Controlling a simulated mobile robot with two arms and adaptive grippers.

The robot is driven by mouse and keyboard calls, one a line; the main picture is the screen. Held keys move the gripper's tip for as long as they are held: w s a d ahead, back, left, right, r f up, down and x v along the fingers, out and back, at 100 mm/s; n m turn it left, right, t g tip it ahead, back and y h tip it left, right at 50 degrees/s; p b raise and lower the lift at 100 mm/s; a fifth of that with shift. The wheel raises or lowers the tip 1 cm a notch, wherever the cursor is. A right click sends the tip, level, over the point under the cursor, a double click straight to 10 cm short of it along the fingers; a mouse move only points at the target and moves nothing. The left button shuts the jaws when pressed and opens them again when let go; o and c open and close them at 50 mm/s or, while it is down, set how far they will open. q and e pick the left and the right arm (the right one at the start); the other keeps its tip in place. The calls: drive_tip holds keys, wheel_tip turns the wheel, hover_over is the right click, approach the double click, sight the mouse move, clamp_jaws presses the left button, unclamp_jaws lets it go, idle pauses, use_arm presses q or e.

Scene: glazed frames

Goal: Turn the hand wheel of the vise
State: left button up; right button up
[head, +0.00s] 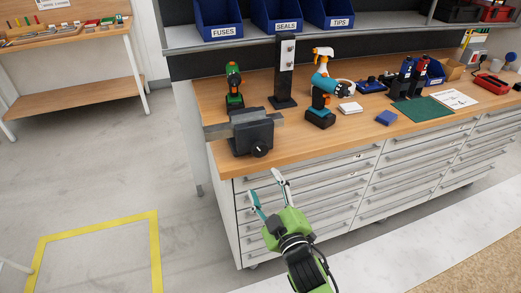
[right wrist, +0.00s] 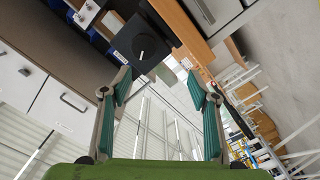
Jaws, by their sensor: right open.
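The grey vise (head: 250,128) is mounted at the left front corner of the wooden workbench. Its hand wheel (head: 259,149) is a small black knob with a pale mark, low on the front face. In the right wrist view the dark vise (right wrist: 128,32) shows at the top, with the hand wheel (right wrist: 141,52) facing me. My right gripper (head: 265,184) is open and empty, in front of the bench and below the hand wheel, apart from it. In the right wrist view its fingers (right wrist: 160,85) are spread wide. My left gripper is not in view.
Drawers (head: 300,185) with bar handles lie under the top. Floor (head: 90,170) left of the bench is clear.

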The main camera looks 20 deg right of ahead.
sight(261, 152)
drive_tip(key=w+d+n+p, duration=0.1)
drive_tip(key=w+n, duration=0.3)
drive_tip(key=n, duration=0.5)
drive_tip(key=w+r+n+p, duration=0.1)
drive_tip(key=w+n, duration=0.3)
drive_tip(key=n, duration=0.5)
drive_tip(key=w+d+n+p, duration=0.1)
drive_tip(key=w+n+p, duration=0.2)
drive_tip(key=n, duration=0.6)
drive_tip(key=shift+w+d+r+p, duration=0.2)
drive_tip(key=shift+w+d+p, duration=0.1)
drive_tip(key=shift+w, duration=0.25)
drive_tip(key=c, duration=1.1)
